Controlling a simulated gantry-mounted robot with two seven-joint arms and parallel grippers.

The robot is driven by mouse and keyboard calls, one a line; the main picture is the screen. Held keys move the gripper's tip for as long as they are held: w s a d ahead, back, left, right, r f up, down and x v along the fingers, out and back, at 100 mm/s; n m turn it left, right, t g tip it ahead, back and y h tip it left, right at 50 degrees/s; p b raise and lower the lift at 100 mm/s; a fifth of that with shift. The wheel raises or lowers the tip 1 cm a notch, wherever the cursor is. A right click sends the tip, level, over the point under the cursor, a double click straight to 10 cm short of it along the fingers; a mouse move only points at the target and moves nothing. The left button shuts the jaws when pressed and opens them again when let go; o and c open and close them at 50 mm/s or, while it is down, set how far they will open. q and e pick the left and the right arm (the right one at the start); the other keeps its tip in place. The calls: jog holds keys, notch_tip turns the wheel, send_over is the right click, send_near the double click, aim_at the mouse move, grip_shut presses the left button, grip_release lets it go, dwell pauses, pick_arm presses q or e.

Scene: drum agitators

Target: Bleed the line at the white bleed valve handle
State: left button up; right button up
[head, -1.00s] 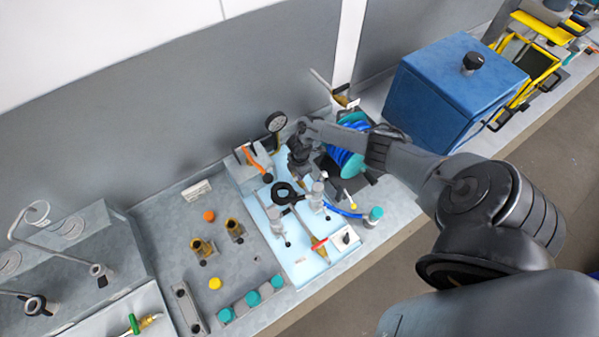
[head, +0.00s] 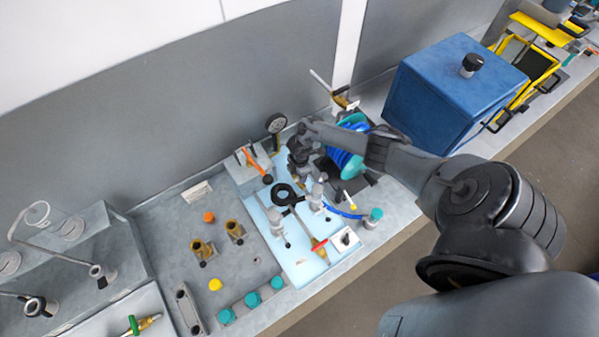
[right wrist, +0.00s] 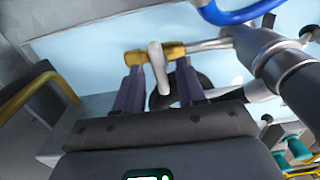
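The white bleed valve handle (right wrist: 157,70) shows in the right wrist view, on a brass valve body (right wrist: 176,51) joined to a grey pipe. My right gripper (right wrist: 160,80) is open, with one purple finger on each side of the handle. Gaps show between the handle and both fingers. In the head view my right gripper (head: 301,160) is over the back of the light blue panel, and I cannot make out the bleed handle there. My left gripper is not in view.
Grey upright pipes (head: 317,195) and a black ring (head: 287,194) stand near the gripper. A gauge (head: 276,123) and an orange lever (head: 258,161) are behind left. A blue hose reel (head: 346,160) is close right. A red-handled valve (head: 319,244) is in front.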

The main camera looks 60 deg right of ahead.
jog(key=shift+r, duration=0.6)
notch_tip(320, 180, up, 10)
jog(key=p, duration=0.1)
jog(key=shift+f, duration=0.2)
jog(key=shift+w, duration=0.1)
